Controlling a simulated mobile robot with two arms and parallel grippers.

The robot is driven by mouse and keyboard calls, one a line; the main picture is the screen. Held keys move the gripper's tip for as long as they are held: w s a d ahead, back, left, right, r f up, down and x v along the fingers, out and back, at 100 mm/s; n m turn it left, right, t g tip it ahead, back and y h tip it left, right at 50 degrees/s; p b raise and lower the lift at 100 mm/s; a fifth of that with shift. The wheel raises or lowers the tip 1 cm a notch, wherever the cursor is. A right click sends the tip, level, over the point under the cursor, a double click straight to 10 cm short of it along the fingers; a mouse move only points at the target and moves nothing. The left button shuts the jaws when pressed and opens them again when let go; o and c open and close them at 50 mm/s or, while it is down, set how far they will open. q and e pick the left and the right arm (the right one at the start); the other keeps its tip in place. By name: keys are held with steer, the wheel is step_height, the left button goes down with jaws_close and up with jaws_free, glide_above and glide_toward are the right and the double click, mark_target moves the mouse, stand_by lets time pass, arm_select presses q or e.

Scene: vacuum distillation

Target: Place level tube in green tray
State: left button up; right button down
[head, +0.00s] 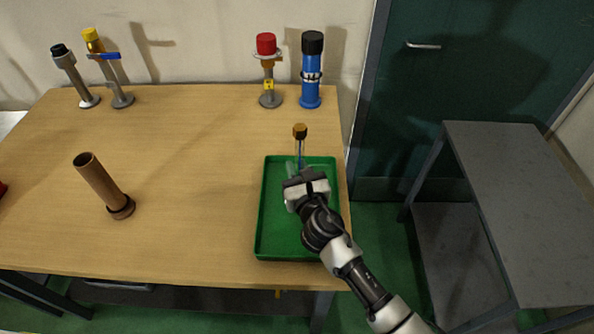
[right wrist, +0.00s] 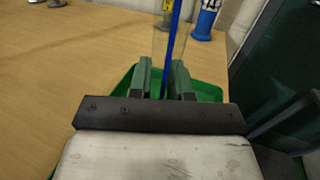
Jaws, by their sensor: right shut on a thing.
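The level tube (head: 300,146) has a brown cap and a thin blue line inside a clear body. It stands roughly upright over the far part of the green tray (head: 260,225). My right gripper (head: 301,174) is shut on the tube. In the right wrist view the tube (right wrist: 171,50) rises between the green finger pads of the gripper (right wrist: 167,82), with the green tray (right wrist: 120,92) behind. The tube's lower end is hidden by the gripper, so I cannot tell whether it touches the tray. My left gripper is not in view.
A brown open cylinder on a round base (head: 103,187) stands at the left of the wooden table (head: 190,170). A red-topped stand (head: 267,75) and a blue cylinder (head: 311,75) stand behind the tray. Two more fixtures stand back left. A grey side table (head: 520,190) is at right.

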steer(key=shift+r, duration=0.1)
steer(key=c, duration=1.1)
jaws_free()
steer(key=shift+o, duration=0.2)
steer(key=shift+s+d, duration=0.1)
steer(key=shift+s, duration=0.1)
steer(key=v, duration=1.1)
steer(key=shift+s+b, duration=0.3)
steer(key=shift+s, duration=0.05)
